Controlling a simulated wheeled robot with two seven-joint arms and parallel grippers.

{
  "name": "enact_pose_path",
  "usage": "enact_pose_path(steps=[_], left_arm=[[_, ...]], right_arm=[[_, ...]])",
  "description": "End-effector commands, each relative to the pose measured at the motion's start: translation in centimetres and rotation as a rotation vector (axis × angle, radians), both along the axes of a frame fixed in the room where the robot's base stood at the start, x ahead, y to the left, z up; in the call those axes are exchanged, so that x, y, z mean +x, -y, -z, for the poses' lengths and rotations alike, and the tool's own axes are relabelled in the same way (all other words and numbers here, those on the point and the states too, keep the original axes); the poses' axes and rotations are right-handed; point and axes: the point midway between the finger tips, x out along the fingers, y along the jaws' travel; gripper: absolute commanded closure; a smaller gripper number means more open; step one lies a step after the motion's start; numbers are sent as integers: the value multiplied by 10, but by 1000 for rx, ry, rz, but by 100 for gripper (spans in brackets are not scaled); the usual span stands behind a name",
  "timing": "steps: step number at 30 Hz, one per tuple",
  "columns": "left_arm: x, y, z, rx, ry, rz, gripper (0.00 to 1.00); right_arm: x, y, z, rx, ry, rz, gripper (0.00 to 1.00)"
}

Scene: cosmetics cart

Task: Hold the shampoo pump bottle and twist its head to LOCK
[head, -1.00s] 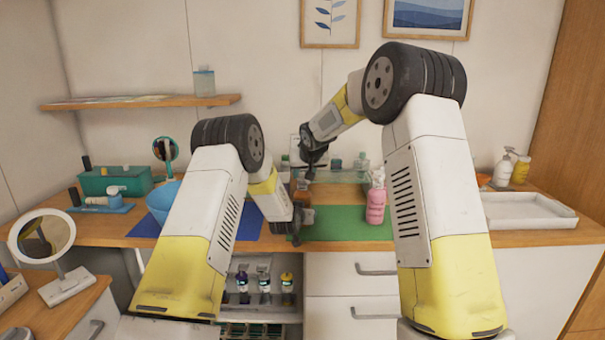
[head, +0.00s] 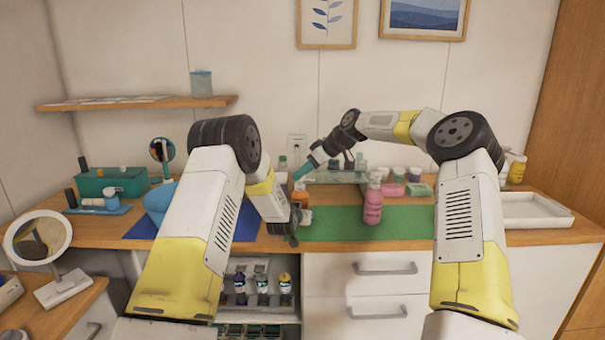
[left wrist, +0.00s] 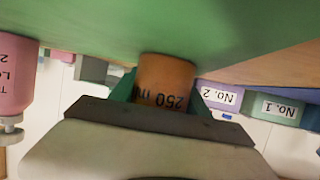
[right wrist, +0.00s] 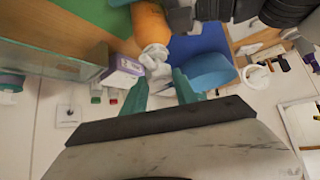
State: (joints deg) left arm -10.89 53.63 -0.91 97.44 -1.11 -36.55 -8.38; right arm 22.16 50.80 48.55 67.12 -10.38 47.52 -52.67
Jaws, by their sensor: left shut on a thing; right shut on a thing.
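An orange bottle (head: 299,196) with a white pump head stands upright at the left end of the green mat (head: 335,228). My left gripper (head: 293,222) is shut around its body; the left wrist view shows the orange bottle (left wrist: 166,78), with "250 ml" print, between teal fingers. My right gripper (head: 300,173) comes in tilted from the upper right at the bottle's top. In the right wrist view its teal fingers (right wrist: 160,86) are shut on the white pump head (right wrist: 156,62). Any lock mark on the head is too small to read.
A pink pump bottle (head: 373,206) stands on the mat to the right. A blue bowl (head: 158,200) is at the left, a white tray (head: 535,211) at the right. Small jars and a glass shelf stand behind the mat. The mat's middle is clear.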

Motion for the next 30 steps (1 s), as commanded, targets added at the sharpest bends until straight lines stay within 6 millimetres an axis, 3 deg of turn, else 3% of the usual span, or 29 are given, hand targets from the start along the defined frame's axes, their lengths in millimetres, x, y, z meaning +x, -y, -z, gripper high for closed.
enact_pose_path(steps=[11, 27, 28, 30], left_arm=[[0, 0, 1, 0, -1, 0, 100], [0, 0, 1, 0, -2, -1, 100], [0, 0, 1, 0, -2, -1, 100], [0, 0, 1, 0, -2, -1, 100]], right_arm=[[3, 2, 0, -2, 4, -156, 100], [3, 3, 0, -2, 4, -178, 100], [3, 3, 0, -2, 4, -177, 62], [3, 3, 0, -1, 3, -177, 48]])
